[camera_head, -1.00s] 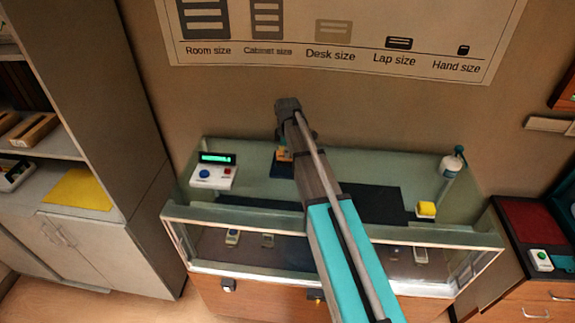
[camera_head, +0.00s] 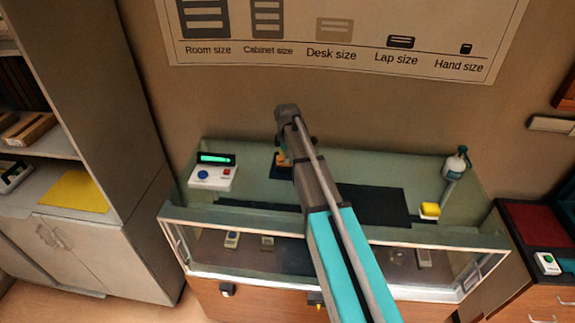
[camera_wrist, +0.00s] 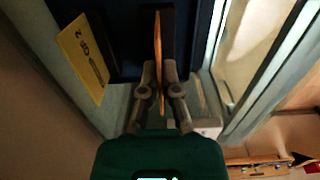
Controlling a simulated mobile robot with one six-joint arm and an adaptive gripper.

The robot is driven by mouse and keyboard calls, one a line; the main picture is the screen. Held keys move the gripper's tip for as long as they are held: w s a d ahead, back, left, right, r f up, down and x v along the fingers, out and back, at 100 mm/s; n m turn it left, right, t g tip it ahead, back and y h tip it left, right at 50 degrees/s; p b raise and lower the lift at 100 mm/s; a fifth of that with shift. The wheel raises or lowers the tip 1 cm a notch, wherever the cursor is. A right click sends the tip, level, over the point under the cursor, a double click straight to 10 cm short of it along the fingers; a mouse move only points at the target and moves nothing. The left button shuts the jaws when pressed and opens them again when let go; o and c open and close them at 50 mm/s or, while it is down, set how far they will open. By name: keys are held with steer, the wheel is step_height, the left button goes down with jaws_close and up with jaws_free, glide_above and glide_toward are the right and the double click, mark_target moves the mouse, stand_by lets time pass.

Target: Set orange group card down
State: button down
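In the wrist view, my gripper (camera_wrist: 158,25) is shut on a thin orange card (camera_wrist: 157,52), seen edge-on between the two dark fingers. Its face and lettering are hidden. The fingers and card are over a dark blue surface (camera_wrist: 118,40); I cannot tell whether the card touches it. A yellow card (camera_wrist: 83,57) with dark print lies left of the fingers. In the head view, my gripper is mostly hidden behind my arm, and a small orange patch (camera_head: 283,157) shows by the dark blue pad (camera_head: 277,171) in the glass case.
The glass case (camera_head: 440,236) has a raised front rail. A white button box (camera_head: 212,178) stands left of the pad. A cabinet (camera_head: 115,235) stands left.

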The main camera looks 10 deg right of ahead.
steer(key=shift+f, duration=0.5)
steer(key=shift+f+b, duration=0.15)
steer(key=shift+b, duration=0.25)
steer(key=c, duration=0.8)
jaws_free()
steer(key=shift+r, duration=0.2)
step_height(320, 180, up, 12)
steer(key=p, duration=1.2)
steer(key=s+m, duration=1.4)
steer(key=s, duration=1.3)
steer(key=shift+s+d, duration=0.35)
